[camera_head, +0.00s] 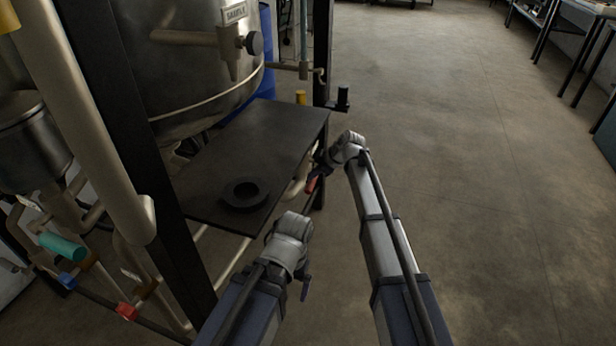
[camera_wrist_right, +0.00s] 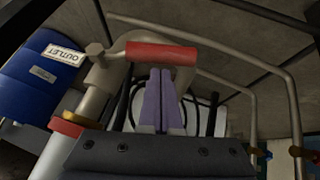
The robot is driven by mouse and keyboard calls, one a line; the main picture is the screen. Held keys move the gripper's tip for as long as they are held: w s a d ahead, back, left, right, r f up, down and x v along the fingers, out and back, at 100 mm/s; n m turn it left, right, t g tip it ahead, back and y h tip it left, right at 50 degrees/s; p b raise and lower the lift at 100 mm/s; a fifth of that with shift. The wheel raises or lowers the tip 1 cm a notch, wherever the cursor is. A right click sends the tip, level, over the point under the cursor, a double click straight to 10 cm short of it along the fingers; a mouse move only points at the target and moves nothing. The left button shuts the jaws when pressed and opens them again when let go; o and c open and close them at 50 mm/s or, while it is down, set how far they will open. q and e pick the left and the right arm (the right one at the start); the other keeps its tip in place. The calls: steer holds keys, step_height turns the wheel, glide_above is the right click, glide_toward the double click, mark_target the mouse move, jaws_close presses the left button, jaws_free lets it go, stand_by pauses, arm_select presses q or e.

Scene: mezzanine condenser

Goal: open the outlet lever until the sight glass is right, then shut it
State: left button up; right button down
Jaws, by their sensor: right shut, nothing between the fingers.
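The outlet lever's red handle (camera_wrist_right: 162,53) lies across the upper middle of the right wrist view, beside a pipe fitting with a white OUTLET tag (camera_wrist_right: 63,54). A small red piece, likely this handle (camera_head: 311,184), shows beside the dark shelf in the head view. My right gripper (camera_wrist_right: 160,76) is shut and empty, its purple fingers together with tips at the handle's lower edge; I cannot tell whether they touch it. In the head view it is by the shelf's right edge (camera_head: 319,172). My left gripper (camera_head: 304,288) is small and partly hidden below its wrist. I cannot make out the sight glass.
A black post (camera_head: 125,140) and pipes stand at left. A blue barrel (camera_wrist_right: 38,80) shows in the wrist view. Open floor (camera_head: 480,150) lies to the right.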

steer(key=shift+f, duration=0.25)
steer(key=shift+s+f+t+b, duration=0.1)
steer(key=shift+f+t+b, duration=0.5)
steer(key=shift+b, duration=0.3)
step_height(320, 180, down, 4)
steer(key=n+t+b, duration=0.1)
steer(key=t+b, duration=0.1)
steer(key=b, duration=0.4)
steer(key=shift+s+n+t+h+b, duration=0.1)
steer(key=shift+n+t+h+b, duration=0.2)
steer(key=shift+t+h+b, duration=0.1)
steer(key=w+d+f+n+t+b, duration=0.1)
steer(key=w+f+t+b, duration=0.3)
steer(key=b, duration=0.7)
steer(key=shift+w+d+f+n+h+b, duration=0.3)
steer(key=shift+w+d+f, duration=0.15)
steer(key=shift+w+f, duration=0.55)
steer(key=shift+s+f, duration=0.1)
